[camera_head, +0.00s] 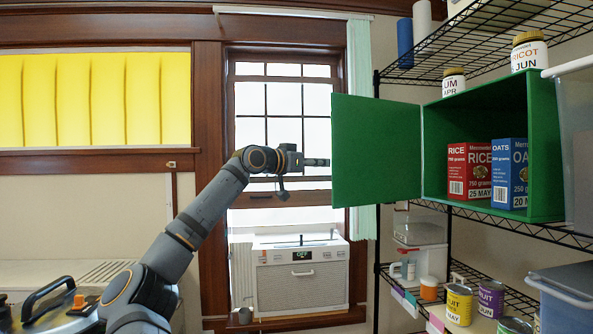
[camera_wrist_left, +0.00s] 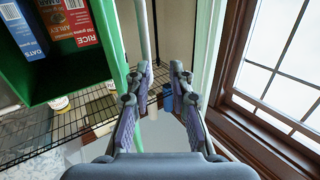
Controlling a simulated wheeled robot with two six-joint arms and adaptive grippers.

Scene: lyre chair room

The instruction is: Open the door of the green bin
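The green bin (camera_head: 545,150) sits on a wire shelf at the right, its front open. Its green door (camera_head: 376,150) is swung wide out to the left, and its flat face shows. Inside stand a red rice box (camera_head: 468,172) and a blue oats box (camera_head: 509,174). My left gripper (camera_head: 320,162) is at the door's outer left edge. In the left wrist view its fingers (camera_wrist_left: 162,68) are apart with nothing held between them. The door shows there as a thin green strip (camera_wrist_left: 119,50) beside the left finger; whether they touch, I cannot tell. My right gripper is out of view.
Wire shelves (camera_head: 480,217) hold jars above and several cans below. A clear plastic tub (camera_head: 575,130) stands right of the bin. Behind my left gripper are a window (camera_head: 283,100), a pale green curtain (camera_head: 361,60) and an air conditioner (camera_head: 300,278).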

